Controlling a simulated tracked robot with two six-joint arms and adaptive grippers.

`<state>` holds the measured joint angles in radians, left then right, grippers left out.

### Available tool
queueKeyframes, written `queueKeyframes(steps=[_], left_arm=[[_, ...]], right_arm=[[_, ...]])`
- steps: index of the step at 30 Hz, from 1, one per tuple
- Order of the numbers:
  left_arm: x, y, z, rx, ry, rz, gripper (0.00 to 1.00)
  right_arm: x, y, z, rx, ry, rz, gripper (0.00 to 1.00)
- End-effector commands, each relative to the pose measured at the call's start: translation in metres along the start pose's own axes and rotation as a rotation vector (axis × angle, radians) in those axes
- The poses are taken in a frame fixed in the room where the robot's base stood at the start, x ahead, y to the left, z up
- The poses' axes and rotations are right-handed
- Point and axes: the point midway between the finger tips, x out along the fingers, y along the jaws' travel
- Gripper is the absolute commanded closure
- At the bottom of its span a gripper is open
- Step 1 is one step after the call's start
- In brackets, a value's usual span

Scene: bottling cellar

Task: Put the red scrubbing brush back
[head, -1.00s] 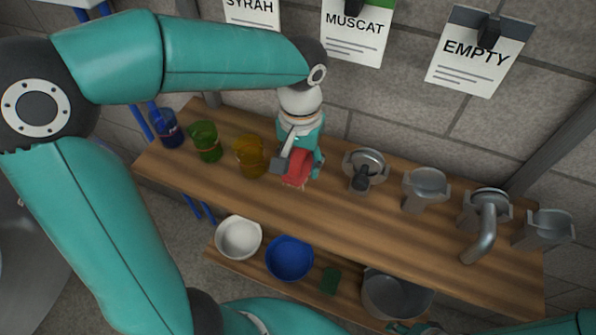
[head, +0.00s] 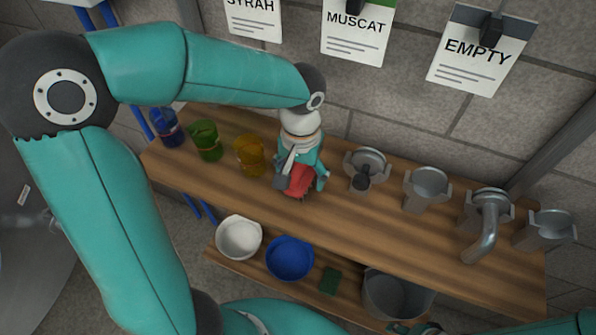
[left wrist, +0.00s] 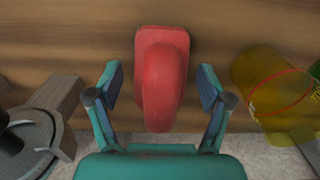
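The red scrubbing brush (head: 299,180) is at the upper wooden shelf, between the amber cup and a metal fitting. My left gripper (head: 302,182) reaches down over it from above. In the left wrist view the brush (left wrist: 162,80) lies between the two fingers (left wrist: 161,88), with a gap on each side, so the gripper is open around it. The brush appears to rest on the wood; its underside is mostly hidden. Of my right arm, only small teal parts (head: 412,328) show at the bottom edge; its fingers cannot be made out.
Blue (head: 166,128), green (head: 206,140) and amber (head: 249,155) cups stand left of the brush. Several metal fittings (head: 365,168) stand right. A lower shelf holds a white bowl (head: 239,238), a blue bowl (head: 290,259), a green pad (head: 330,281) and a metal pot (head: 397,292). Bare wood lies in front.

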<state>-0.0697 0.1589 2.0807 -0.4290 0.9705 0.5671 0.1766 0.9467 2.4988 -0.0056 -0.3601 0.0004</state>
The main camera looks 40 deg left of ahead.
Motion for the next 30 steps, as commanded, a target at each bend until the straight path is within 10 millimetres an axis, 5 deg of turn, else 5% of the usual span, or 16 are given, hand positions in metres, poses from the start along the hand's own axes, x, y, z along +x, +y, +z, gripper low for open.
queueKeyframes(steps=[11, 30], left_arm=[[-0.011, 0.0, -0.001, 0.0, 0.002, 0.0, 0.2], [-0.117, 0.0, 0.0, -0.001, 0.001, 0.001, 0.2]], right_arm=[[-0.002, -0.001, 0.0, 0.0, 0.0, 0.0, 0.6], [-0.007, -0.002, 0.0, 0.0, 0.0, 0.0, 0.6]])
